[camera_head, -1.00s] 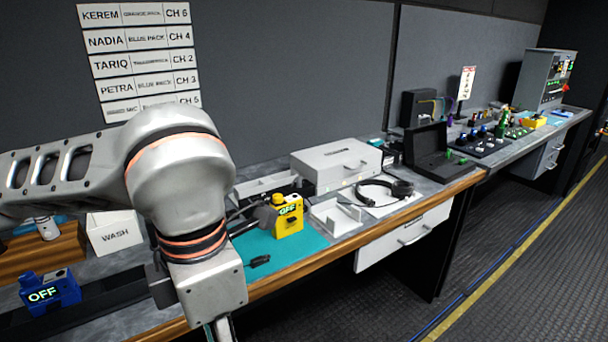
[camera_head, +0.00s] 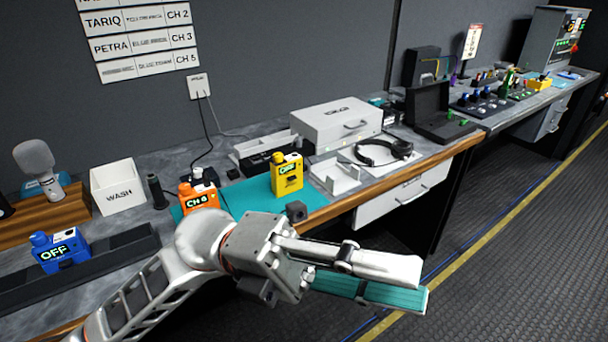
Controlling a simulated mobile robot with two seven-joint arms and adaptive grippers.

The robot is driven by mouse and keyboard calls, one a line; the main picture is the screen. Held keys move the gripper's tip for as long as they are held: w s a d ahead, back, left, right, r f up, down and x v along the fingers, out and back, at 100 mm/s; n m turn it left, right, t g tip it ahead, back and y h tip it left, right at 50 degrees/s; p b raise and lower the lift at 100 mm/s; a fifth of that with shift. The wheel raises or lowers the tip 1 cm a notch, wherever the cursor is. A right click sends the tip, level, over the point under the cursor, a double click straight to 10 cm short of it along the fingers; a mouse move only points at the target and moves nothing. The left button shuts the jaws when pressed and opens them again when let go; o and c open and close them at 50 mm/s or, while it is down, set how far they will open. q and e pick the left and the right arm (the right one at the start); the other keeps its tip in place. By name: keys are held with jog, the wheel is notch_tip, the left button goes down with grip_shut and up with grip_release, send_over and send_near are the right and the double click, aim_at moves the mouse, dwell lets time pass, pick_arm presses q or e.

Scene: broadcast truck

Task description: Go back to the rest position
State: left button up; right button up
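My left gripper (camera_head: 415,281) hangs in front of the bench's front edge, over the floor, with its fingers pointing right. Its pale upper finger and the teal-faced lower finger stand apart, with nothing seen between them. My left arm comes in from the bottom left. My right gripper is not in view.
On the bench behind stand a yellow pack (camera_head: 287,175), an orange pack reading CH 6 (camera_head: 200,197), a blue pack reading OFF (camera_head: 60,251) and a WASH box (camera_head: 118,187). Headphones (camera_head: 384,152) lie farther right. The floor (camera_head: 520,260) on the right is clear.

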pick_arm(q)
jog(key=w+a+f+n+t+h, duration=0.1)
jog(key=w+a+f+n+t, duration=0.3)
jog(key=w+n+t, duration=0.7)
jog(key=w+a+f+n+t, duration=0.45)
jog(key=w+n+t, duration=0.25)
jog(key=n+t, duration=0.7)
jog(key=w+a+f+n+t+y, duration=0.3)
jog(key=a+f+n+t+y, duration=0.15)
jog(key=f+n+y, duration=0.4)
jog(key=s+a+f+n+g+y+p, duration=0.15)
jog(key=a+f, duration=0.25)
jog(key=f, duration=0.5)
jog(key=s+a+f+n+g+y, duration=0.1)
jog(key=a+f+n+y, duration=0.15)
jog(key=f, duration=0.55)
jog(key=s+a+f+n+g+y, duration=0.1)
jog(key=s+a+f+g+y, duration=0.1)
jog(key=s+f, duration=0.4)
jog(key=s+a+f+n+g+y, duration=0.1)
jog(key=s+a+f+g, duration=0.3)
jog(key=f, duration=0.8)
jog(key=s+a+y, duration=0.1)
jog(key=s+a, duration=0.1)
jog(key=s, duration=0.1)
jog(key=shift+a+f+n+y, duration=0.2)
jog(key=shift+n+y, duration=0.15)
